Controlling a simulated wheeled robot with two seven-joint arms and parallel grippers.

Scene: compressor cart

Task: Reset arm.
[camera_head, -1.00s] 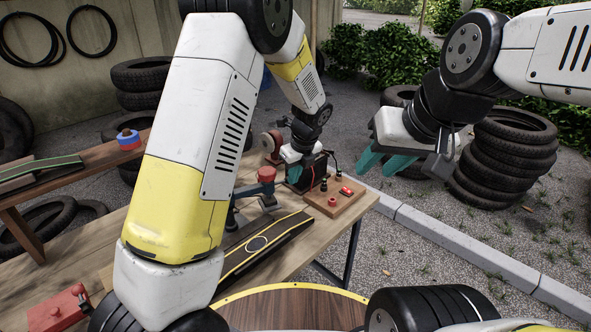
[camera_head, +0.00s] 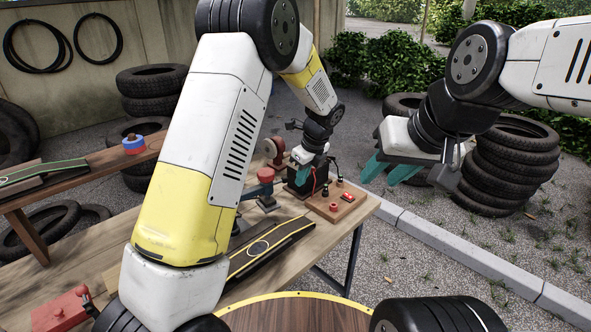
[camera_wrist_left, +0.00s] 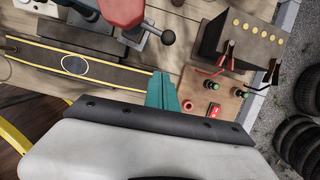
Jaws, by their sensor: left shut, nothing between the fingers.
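My left gripper (camera_wrist_left: 162,92) is shut with its teal fingertips together and empty. In the wrist view it hangs above the wooden table, between a black strip with yellow edges (camera_wrist_left: 115,73) and a wooden control board (camera_wrist_left: 215,98). In the head view the left gripper (camera_head: 306,176) is small, in front of the dark box and left of that board. My right gripper (camera_head: 387,172) is held in the air at the right, with its teal fingers apart and nothing between them.
The board carries a red switch (camera_head: 347,196) and several knobs. A dark box with yellow dots (camera_wrist_left: 242,38) stands behind it, with red and black leads. A red-topped tool (camera_head: 266,176) stands left of the gripper. Stacked tyres (camera_head: 510,165) stand at the right beyond a kerb.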

